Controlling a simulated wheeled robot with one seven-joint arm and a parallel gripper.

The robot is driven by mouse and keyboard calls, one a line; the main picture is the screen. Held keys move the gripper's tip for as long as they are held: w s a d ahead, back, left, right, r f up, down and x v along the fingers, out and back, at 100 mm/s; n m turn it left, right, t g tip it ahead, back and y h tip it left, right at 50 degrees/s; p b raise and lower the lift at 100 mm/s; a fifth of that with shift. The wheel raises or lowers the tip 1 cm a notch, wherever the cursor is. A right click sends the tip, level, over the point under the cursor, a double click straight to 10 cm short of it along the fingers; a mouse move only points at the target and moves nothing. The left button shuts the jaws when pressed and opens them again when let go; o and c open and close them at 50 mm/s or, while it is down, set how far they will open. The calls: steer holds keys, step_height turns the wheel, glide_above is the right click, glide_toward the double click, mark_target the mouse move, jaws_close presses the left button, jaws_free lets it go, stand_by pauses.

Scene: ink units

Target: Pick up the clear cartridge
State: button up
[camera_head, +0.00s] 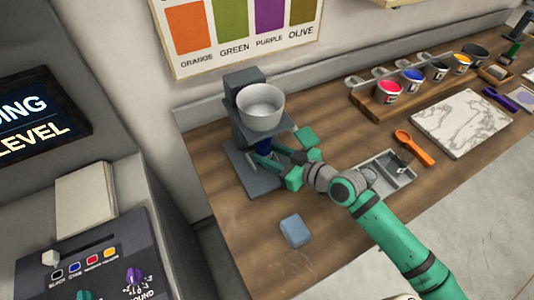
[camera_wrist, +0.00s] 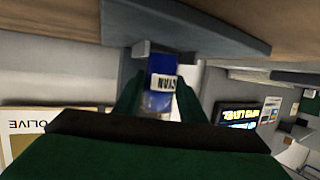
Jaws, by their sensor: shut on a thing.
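My gripper (camera_head: 272,160) reaches in low under the upper plate of a grey stand (camera_head: 245,165). In the wrist view its two green fingers (camera_wrist: 160,88) are shut on the sides of a cartridge (camera_wrist: 162,66). The cartridge has a blue upper part in that view, a white label that seems to read CYAN, and a paler, see-through part between the fingers. In the head view only a small blue piece of it (camera_head: 264,144) shows under the plate; the rest is hidden. I see no separate clear cartridge.
A white bowl (camera_head: 261,105) sits on top of the stand, close above my gripper. A blue-grey block (camera_head: 295,230), a grey tray (camera_head: 398,182), an orange spoon (camera_head: 415,148), a marble slab (camera_head: 463,123) and a paint-cup rack (camera_head: 370,102) are on the wooden counter.

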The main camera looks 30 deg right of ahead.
steer(key=shift+r, duration=0.45)
steer(key=s, duration=1.2)
steer(key=shift+s+a+f, duration=0.1)
steer(key=shift+s+a, duration=0.2)
steer(key=shift+a, duration=0.1)
steer(key=shift+s+r, duration=0.25)
step_height(320, 180, up, 13)
steer(key=shift+r, duration=0.15)
